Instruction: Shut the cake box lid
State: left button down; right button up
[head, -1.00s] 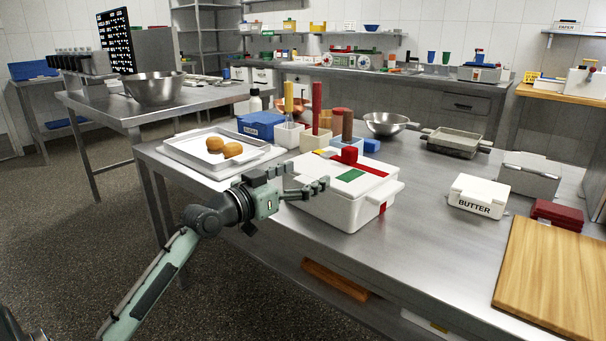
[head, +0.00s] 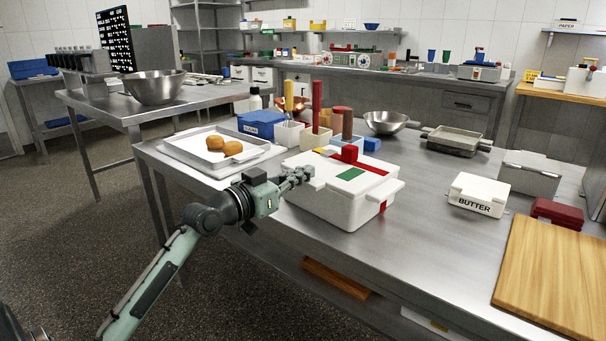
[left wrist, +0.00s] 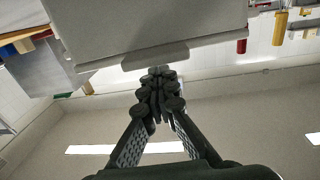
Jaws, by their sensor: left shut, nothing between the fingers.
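The white cake box (head: 340,208) stands on the metal table. Its lid (head: 318,170), with red bands, a red block and a green patch, lies flat over the box in the head view; I cannot tell whether a thin gap remains. My left gripper (head: 307,175) is shut and empty at the lid's left edge, and its fingers hide part of that edge. In the left wrist view, the shut fingertips (left wrist: 158,75) are just by a tab on the pale box (left wrist: 150,30); I cannot tell whether they touch. My right gripper is not in view.
A tray with buns (head: 195,155) and a blue box (head: 262,124) stand behind left. Containers with upright tools (head: 316,137) stand close behind the cake box. A butter box (head: 478,195) and cutting board (head: 552,275) are at right. Table between them is clear.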

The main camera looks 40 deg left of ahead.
pick_arm(q)
jog(key=shift+c, duration=2.2)
grip_release()
jog(key=s+a, duration=0.2)
jog(key=s, duration=1)
